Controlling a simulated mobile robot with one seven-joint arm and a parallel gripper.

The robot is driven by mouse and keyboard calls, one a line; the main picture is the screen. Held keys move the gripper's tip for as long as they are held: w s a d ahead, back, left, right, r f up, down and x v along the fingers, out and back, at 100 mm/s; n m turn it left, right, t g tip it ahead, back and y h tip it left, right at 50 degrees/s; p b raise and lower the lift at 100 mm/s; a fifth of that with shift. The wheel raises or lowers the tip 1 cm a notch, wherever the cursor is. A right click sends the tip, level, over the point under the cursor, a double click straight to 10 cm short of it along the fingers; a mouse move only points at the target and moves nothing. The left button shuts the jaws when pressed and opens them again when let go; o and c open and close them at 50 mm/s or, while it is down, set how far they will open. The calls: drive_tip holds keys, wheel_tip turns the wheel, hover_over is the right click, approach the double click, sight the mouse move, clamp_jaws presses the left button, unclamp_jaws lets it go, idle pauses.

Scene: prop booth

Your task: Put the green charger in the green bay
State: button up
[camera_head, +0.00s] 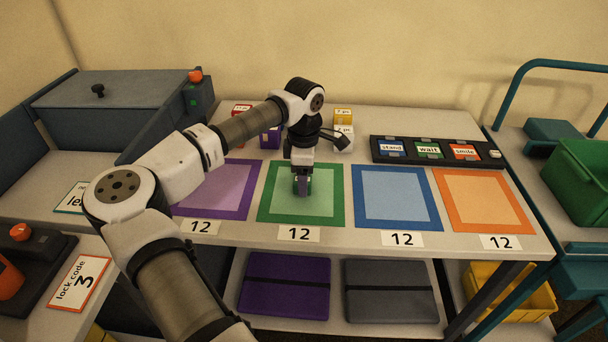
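The green bay (275,208) is a light green square with a darker green border on the table, labelled 12. My gripper (302,186) points straight down over the middle of this bay. A small green block, apparently the green charger (309,184), shows at the fingertips, mostly hidden behind a finger. It is at or very near the bay surface; I cannot tell whether it touches. The near finger covers the gap, so I cannot see whether the fingers grip the block.
Purple (225,190), blue (396,198) and orange (483,200) bays flank the green one. A black panel (473,163) with word cards lies at the back right.

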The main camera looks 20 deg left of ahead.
wheel_tip(320, 180, up, 12)
drive_tip(key=b, duration=0.1)
drive_tip(key=shift+r, duration=0.15)
idle(0.5)
